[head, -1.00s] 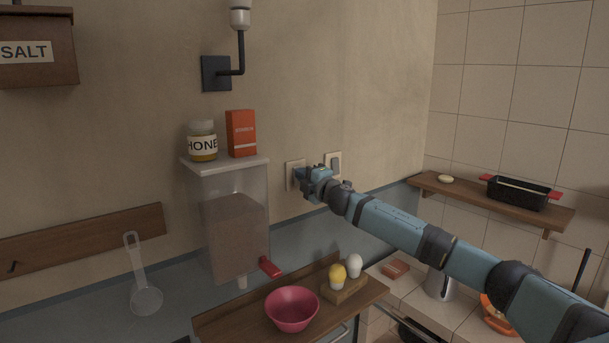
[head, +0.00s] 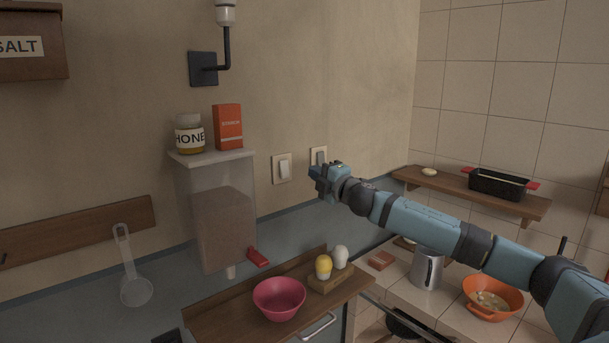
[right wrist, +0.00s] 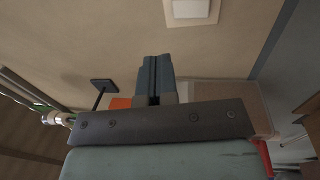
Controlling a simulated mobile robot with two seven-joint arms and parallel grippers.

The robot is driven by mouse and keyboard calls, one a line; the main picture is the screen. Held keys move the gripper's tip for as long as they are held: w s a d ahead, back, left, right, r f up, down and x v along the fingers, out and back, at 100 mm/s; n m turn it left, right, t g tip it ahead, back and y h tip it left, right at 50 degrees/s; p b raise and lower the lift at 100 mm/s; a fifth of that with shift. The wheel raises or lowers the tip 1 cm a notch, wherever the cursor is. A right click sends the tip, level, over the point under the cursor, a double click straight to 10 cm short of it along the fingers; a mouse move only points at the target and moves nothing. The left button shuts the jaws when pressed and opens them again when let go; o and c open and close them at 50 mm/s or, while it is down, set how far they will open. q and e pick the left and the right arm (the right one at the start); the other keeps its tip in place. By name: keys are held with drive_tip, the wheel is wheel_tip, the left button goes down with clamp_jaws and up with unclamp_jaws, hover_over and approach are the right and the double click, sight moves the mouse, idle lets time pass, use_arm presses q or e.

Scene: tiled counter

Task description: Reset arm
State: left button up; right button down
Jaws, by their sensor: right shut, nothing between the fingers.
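My right gripper (head: 318,180) is shut and empty, held in the air in front of the wall. In the head view it sits just right of and below one light switch (head: 282,168) and overlaps the lower edge of a second switch (head: 319,156). In the right wrist view the shut fingers (right wrist: 154,76) point at the wall, with a white switch (right wrist: 192,10) above and to the right of them. My right arm reaches in from the lower right. My left gripper does not show.
A clear dispenser (head: 218,215) on the wall carries a honey jar (head: 189,137) and a red box (head: 228,127). Below are a pink bowl (head: 279,299) and an egg holder (head: 331,280). A shelf (head: 470,194) with a black pan (head: 499,184) and an orange bowl (head: 492,298) are at right.

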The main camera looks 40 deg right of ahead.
drive_tip(key=shift+s+r, duration=0.2)
drive_tip(key=shift+s, duration=0.35)
drive_tip(key=shift+s+r, duration=0.15)
drive_tip(key=shift+s, duration=0.4)
drive_tip(key=shift+a, duration=0.1)
drive_tip(key=s+a+f+m+g+y, duration=0.1)
drive_tip(key=s+a+f+m, duration=0.15)
drive_tip(key=a+f, duration=0.6)
drive_tip(key=s+a+f+m+g+y+p, duration=0.15)
drive_tip(key=s+a+f, duration=0.3)
drive_tip(key=f, duration=0.65)
drive_tip(key=s+a+f+m+g, duration=0.2)
drive_tip(key=s+a+f, duration=0.1)
drive_tip(key=a+f, duration=0.55)
drive_tip(key=s+a+f+m+g, duration=0.1)
drive_tip(key=s+a+f+m, duration=0.2)
drive_tip(key=s+f, duration=0.3)
drive_tip(key=s+a+f+m+g+p, duration=0.1)
drive_tip(key=s+f, duration=0.5)
drive_tip(key=s, duration=0.7)
drive_tip(key=s+a+f+m+g+h, duration=0.1)
drive_tip(key=s+a+f+m+g, duration=0.1)
drive_tip(key=s+a+f+m, duration=0.4)
drive_tip(key=s+f, duration=0.1)
drive_tip(key=s, duration=0.3)
drive_tip(key=shift+a+p, duration=0.15)
drive_tip(key=shift+p, duration=0.15)
